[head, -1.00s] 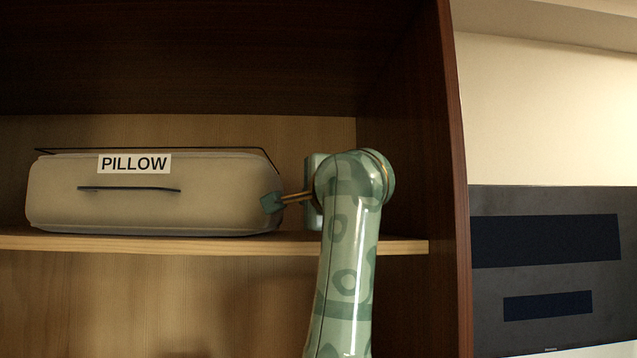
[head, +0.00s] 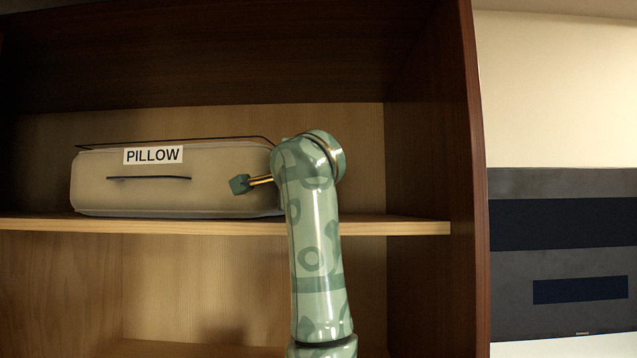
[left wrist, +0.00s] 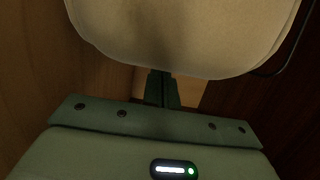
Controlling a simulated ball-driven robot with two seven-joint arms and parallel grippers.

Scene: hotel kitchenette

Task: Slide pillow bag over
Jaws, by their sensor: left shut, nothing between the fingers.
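The pillow bag (head: 110,192), a beige zipped bag with a white PILLOW label and a dark handle, lies on the wooden shelf (head: 400,227). My left arm hides its right end in the head view. My left gripper (head: 239,184) points left in front of the bag's right part. It is shut and empty. I cannot tell whether it touches the bag. In the left wrist view the bag (left wrist: 185,35) fills the top, with the shut fingers (left wrist: 163,90) just below it. My right gripper is not in view.
A dark wooden upright (head: 478,180) closes the cabinet on the right. The shelf is clear between bag and upright, apart from my arm. An upper board (head: 200,60) is overhead. A dark panel with blue bands (head: 562,250) is outside the cabinet at right.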

